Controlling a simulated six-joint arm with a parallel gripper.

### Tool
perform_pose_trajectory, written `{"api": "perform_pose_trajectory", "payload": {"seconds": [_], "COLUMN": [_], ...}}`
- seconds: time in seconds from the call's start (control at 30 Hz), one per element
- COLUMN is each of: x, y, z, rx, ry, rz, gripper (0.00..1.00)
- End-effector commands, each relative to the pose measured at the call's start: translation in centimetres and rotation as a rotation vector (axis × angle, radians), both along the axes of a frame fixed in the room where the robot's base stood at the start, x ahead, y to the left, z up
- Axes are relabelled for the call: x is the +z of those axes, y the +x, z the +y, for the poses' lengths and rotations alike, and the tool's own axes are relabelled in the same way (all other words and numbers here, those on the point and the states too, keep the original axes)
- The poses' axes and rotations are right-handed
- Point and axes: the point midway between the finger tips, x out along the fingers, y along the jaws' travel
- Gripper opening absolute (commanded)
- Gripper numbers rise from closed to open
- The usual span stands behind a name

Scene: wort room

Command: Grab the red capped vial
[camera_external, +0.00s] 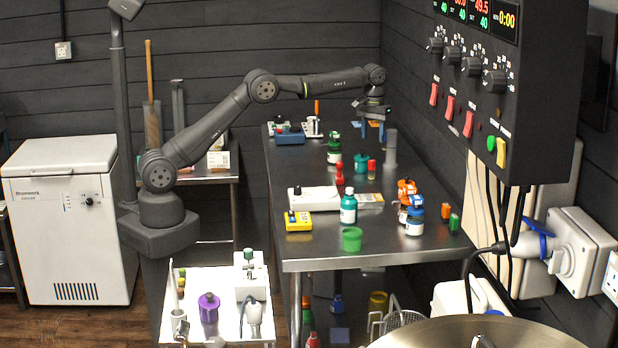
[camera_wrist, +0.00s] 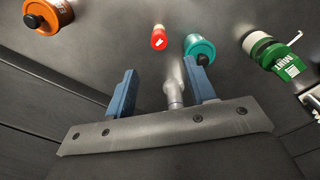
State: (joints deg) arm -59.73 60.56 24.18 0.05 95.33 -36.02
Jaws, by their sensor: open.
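The red capped vial (camera_external: 371,168) stands on the dark metal bench (camera_external: 300,248), just right of a teal jar (camera_external: 361,163). In the wrist view the vial (camera_wrist: 158,38) shows its red cap, ahead of the fingertips and left of the teal jar (camera_wrist: 200,48). My gripper (camera_external: 373,130) is above the bench, higher than the vial and apart from it. In the wrist view my gripper (camera_wrist: 160,68) has its two blue fingers spread, with the vial beyond the gap. They hold nothing that I can see.
A grey cylinder (camera_external: 390,148) stands close right of the vial; a grey post (camera_wrist: 174,92) appears between the fingers in the wrist view. A green jar (camera_external: 334,156) is to the left, and a red piece (camera_external: 339,173) is nearer the camera. Orange jars (camera_external: 406,188) stand nearer still.

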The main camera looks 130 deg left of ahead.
Motion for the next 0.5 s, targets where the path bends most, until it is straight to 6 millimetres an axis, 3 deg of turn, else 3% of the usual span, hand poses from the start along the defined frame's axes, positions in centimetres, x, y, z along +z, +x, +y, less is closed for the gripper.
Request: {"api": "perform_pose_trajectory", "payload": {"seconds": [0.23,0.5], "x": [-5.4,-7.9], "y": [0.0,0.1], "z": [-0.1,-0.1], "rx": [0.0,0.0], "ry": [-0.003,0.0], "rz": [0.001,-0.001], "gripper": [0.5,0.5]}}
